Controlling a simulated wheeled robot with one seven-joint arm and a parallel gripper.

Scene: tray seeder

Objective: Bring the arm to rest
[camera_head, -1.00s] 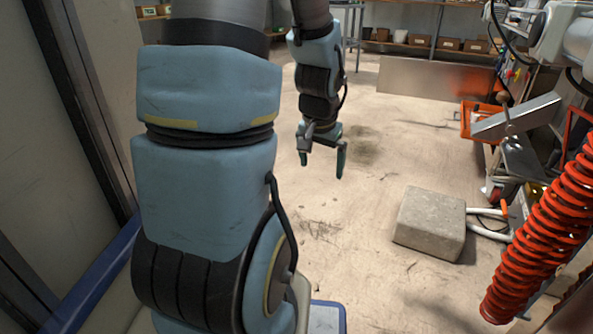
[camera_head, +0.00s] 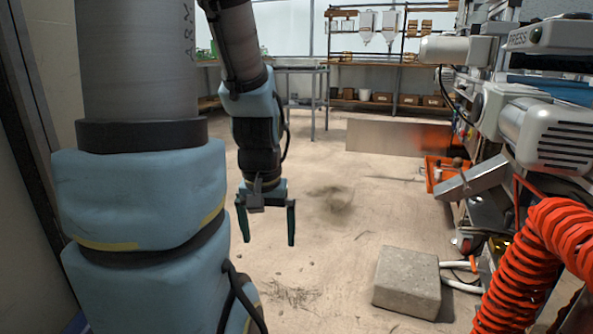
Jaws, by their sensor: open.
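My gripper (camera_head: 267,222) hangs at the end of my blue and grey arm, left of the picture's middle, with its fingers pointing down. The two dark green fingers stand apart with nothing between them. The bare floor shows below and behind them. My arm's large blue links fill the left of the view and hide part of the floor and wall there.
A concrete block (camera_head: 407,282) lies on the floor to the right. Machinery (camera_head: 555,130) with a thick coiled orange hose (camera_head: 530,265) stands along the right side. Shelves (camera_head: 375,62) and a low metal panel (camera_head: 398,136) are at the back. The middle floor is open.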

